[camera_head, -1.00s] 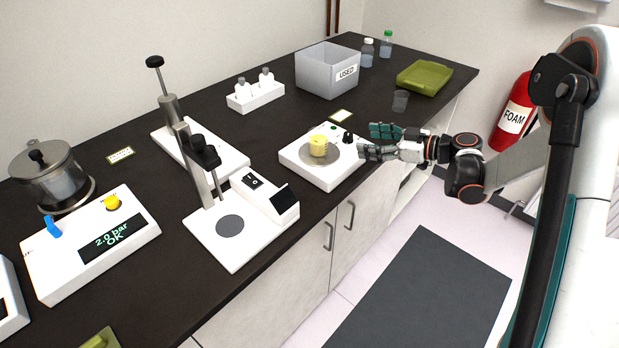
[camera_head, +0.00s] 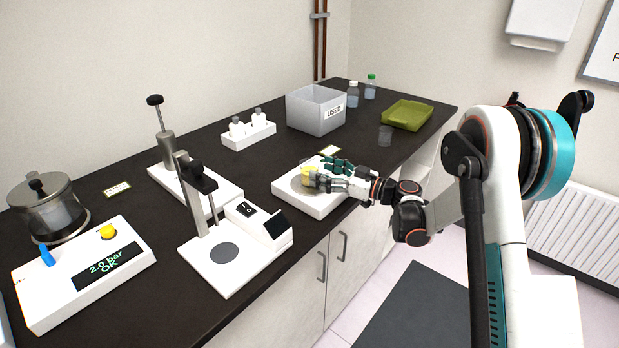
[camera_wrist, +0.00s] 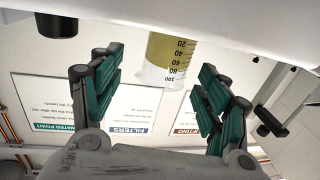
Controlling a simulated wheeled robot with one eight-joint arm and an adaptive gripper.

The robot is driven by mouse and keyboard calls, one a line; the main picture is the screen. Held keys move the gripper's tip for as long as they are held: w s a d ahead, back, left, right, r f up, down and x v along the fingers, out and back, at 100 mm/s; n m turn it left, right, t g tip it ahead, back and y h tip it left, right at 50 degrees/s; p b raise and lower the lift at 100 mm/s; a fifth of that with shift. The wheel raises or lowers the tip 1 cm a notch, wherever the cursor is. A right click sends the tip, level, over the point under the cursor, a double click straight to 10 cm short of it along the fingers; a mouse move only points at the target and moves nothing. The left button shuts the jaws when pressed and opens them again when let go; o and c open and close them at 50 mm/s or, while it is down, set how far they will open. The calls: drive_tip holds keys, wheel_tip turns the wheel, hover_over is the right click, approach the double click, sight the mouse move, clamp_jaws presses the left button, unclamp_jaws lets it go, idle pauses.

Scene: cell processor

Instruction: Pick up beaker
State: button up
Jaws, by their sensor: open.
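The beaker (camera_head: 310,179) holds yellow liquid and stands on the round plate of a white device (camera_head: 292,197). In the wrist view the beaker (camera_wrist: 167,60) shows upside down with printed graduation marks, between and just beyond the green finger pads. My gripper (camera_head: 322,176) is open at the beaker's right side, its fingers partly covering it in the head view. In the wrist view my gripper (camera_wrist: 160,88) has a clear gap between its two fingers. Whether a finger touches the beaker cannot be told.
A green tray (camera_head: 408,116), a grey USED bin (camera_head: 318,111) and a white rack of bottles (camera_head: 249,135) stand further back. A stand with a post (camera_head: 236,258) is to the left.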

sight(317, 170)
drive_tip(key=x, duration=0.1)
drive_tip(key=b+x, duration=0.1)
drive_tip(key=x, duration=0.1)
drive_tip(key=b+x, duration=0.1)
drive_tip(key=x, duration=0.1)
drive_tip(key=shift+s+a+f, duration=0.1)
drive_tip(key=shift+s+a, duration=0.1)
drive_tip(key=shift+a, duration=0.05)
drive_tip(key=c, duration=1.3)
wheel_tip(317, 170, up, 20)
drive_tip(key=p, duration=0.6)
